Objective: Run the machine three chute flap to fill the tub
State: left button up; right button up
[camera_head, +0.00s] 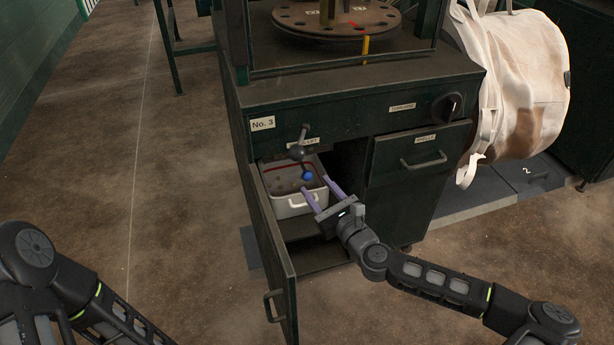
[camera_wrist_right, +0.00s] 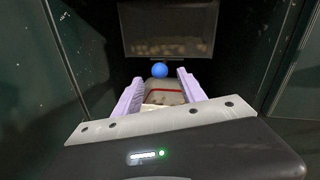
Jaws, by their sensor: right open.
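Machine No. 3 is a dark green cabinet (camera_head: 330,112) with its lower door (camera_head: 264,235) swung open. A white tub (camera_head: 296,205) with a front handle and a red line inside stands in the compartment. A blue ball knob (camera_head: 308,176) shows over the tub; in the right wrist view the knob (camera_wrist_right: 160,70) is below a dark panel (camera_wrist_right: 168,32) with brownish grains along its lower part. My right gripper (camera_head: 319,190) is open, its lilac fingers pointing into the compartment towards the knob, with nothing between them and the knob just beyond the tips. My left gripper is out of frame.
A black lever (camera_head: 302,142) sticks out above the compartment. A drawer (camera_head: 420,155) and a dial (camera_head: 447,107) are to the right. A pale bulk bag (camera_head: 520,85) hangs or rests at far right. The floor (camera_head: 150,180) left of the machine is clear.

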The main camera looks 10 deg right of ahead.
aim_at(307, 176)
jog(key=b+x, duration=0.1)
jog(key=x, duration=0.4)
jog(key=shift+w+a, duration=0.1)
jog(key=shift+w, duration=0.3)
jog(key=shift+c, duration=0.3)
grip_shut()
dwell(0.7)
